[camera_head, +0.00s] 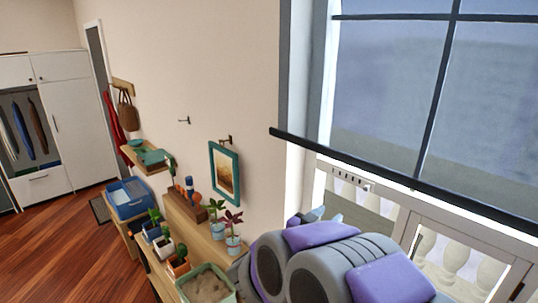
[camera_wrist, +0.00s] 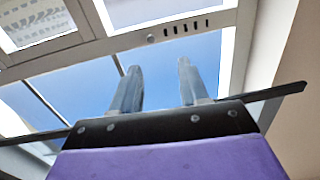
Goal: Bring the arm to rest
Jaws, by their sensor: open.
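My gripper (camera_wrist: 158,75) shows in the wrist view with its two grey fingers apart. Nothing is between them. Behind the fingers are the window panes and the window frame. In the head view my folded arm, grey with purple covers, fills the lower right in front of the window. The gripper's fingertips cannot be made out clearly in the head view.
A wooden bench with potted plants and a planter of soil (camera_head: 207,285) stands left of my arm. A framed picture (camera_head: 225,173) hangs on the wall. The wooden floor (camera_head: 60,245) at left is clear.

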